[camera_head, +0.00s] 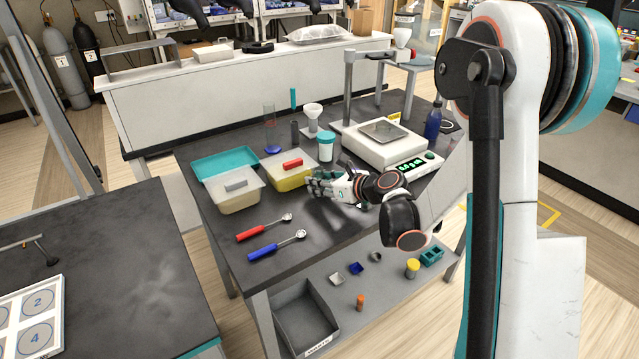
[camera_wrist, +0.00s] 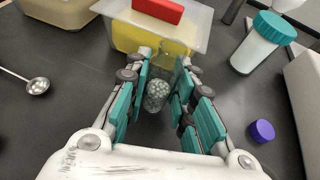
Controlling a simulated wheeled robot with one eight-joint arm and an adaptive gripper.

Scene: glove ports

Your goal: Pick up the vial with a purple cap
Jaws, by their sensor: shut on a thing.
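My gripper (camera_wrist: 158,100) is shut on a clear vial (camera_wrist: 156,94) that holds pale beads, between its teal finger pads in the wrist view. No purple cap can be made out on this vial. A purple cap (camera_wrist: 262,130) shows on the dark table to the right of my fingers. Whether it lies loose or tops a vial seen from above, I cannot tell. In the head view my gripper (camera_head: 318,184) is low over the table in front of the yellow tub, and its fingers hide the vial.
A yellow tub (camera_wrist: 135,36) with a red-handled lid stands just beyond my fingers. A teal-lidded jar (camera_wrist: 254,52) stands to the right. A balance (camera_head: 384,148) is behind my wrist. Red and blue scoops (camera_head: 264,252) lie at the front left. Bare table lies between scoops and gripper.

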